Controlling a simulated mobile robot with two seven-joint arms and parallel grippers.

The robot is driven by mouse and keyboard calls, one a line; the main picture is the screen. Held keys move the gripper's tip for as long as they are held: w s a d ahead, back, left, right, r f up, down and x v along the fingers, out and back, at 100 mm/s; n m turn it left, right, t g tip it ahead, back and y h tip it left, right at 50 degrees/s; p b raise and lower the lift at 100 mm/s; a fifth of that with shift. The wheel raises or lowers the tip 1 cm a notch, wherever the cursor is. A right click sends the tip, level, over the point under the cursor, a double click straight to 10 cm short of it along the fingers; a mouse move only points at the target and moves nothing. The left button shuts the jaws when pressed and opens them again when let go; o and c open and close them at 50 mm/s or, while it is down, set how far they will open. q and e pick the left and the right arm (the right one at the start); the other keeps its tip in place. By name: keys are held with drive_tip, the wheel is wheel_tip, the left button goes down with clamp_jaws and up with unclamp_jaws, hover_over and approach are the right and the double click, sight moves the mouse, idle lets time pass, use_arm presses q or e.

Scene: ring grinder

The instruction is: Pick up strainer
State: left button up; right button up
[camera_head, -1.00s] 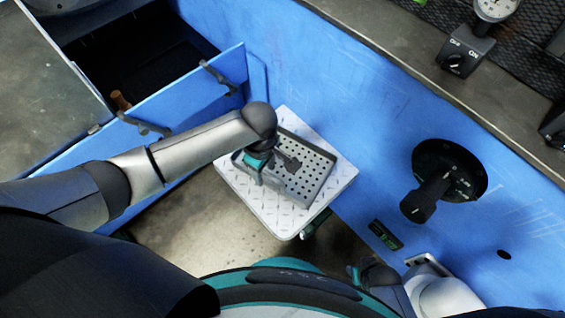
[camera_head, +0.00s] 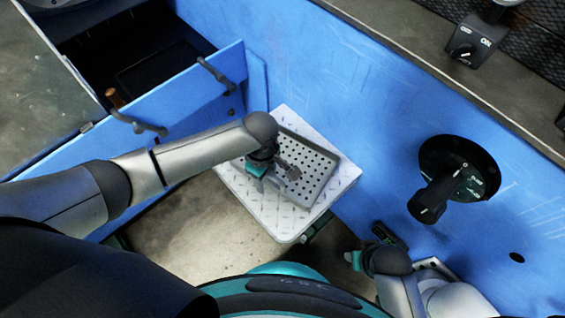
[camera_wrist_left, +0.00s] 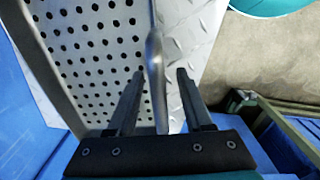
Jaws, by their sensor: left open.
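The strainer (camera_head: 318,172) is a grey metal tray with a perforated bottom. It lies on a diamond-plate shelf (camera_head: 285,222) against the blue wall. My left gripper (camera_head: 287,173) is over the strainer's near left side. In the left wrist view the perforated bottom (camera_wrist_left: 95,45) fills the upper left. A rounded metal bar (camera_wrist_left: 156,70), its rim or handle, passes between my two open fingers, with a visible gap to the right finger. Contact with the left finger is unclear. My right gripper (camera_head: 353,258) shows only partly at the lower right; its fingers are not clear.
A black rotary knob (camera_head: 435,200) sticks out of the blue wall to the right. An ON/OFF switch box (camera_head: 472,45) sits on the ledge above. Concrete floor (camera_head: 185,230) lies below.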

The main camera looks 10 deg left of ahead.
use_arm(q)
clamp_jaws()
idle(0.3)
idle(1.1)
